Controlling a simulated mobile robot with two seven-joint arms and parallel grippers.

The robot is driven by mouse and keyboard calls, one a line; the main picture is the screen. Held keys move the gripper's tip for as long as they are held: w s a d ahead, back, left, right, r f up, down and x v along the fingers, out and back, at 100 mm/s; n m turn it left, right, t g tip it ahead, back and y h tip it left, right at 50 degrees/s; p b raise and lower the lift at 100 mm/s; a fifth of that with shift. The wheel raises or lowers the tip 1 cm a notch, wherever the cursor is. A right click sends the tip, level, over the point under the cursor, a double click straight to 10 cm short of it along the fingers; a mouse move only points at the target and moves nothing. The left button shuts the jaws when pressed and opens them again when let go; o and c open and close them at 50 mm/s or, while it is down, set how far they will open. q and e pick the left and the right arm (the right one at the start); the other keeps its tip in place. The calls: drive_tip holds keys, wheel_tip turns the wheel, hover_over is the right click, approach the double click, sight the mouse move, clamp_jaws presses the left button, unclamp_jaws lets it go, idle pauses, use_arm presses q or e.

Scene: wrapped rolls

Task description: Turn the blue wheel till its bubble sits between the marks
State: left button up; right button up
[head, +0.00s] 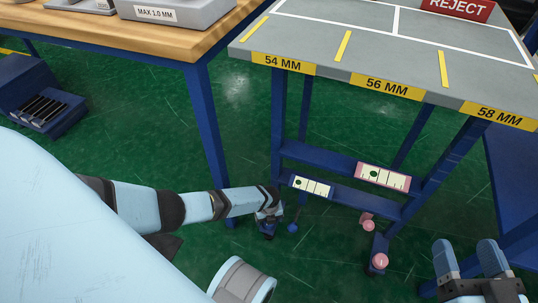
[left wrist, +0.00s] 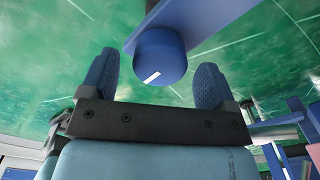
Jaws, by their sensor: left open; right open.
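The blue-framed level (head: 311,187) is on the lower rail of the grey table's stand in the head view. Its dark green bubble (head: 298,183) sits near the left end, left of the middle of the strip. The blue wheel (left wrist: 160,57), with a white mark on its face, shows in the left wrist view between and just beyond the open fingers of my left gripper (left wrist: 155,84). No grip on it shows. In the head view my left gripper (head: 268,219) is low by the stand's left leg and largely hides the wheel. My right gripper (head: 470,262) is open and empty at lower right.
A pink-framed level (head: 383,177) is on the upper rail. Pink wheels (head: 380,261) are at the stand's right feet. A small blue round part (head: 292,228) is right of my left gripper. A wooden bench (head: 150,38) stands left. Green floor between is clear.

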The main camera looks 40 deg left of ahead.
use_arm(q)
drive_tip(key=shift+f+b, duration=0.3)
drive_tip(key=shift+f, duration=0.6)
use_arm(e)
drive_tip(key=shift+w+d+r+n+t, duration=0.1)
drive_tip(key=shift+w+d+n+t, duration=0.05)
drive_tip(key=shift+w+n+t, duration=0.2)
use_arm(q)
drive_tip(key=shift+c, duration=0.5)
use_arm(e)
drive_tip(key=shift+s, duration=0.1)
use_arm(q)
drive_tip(key=c, duration=0.8)
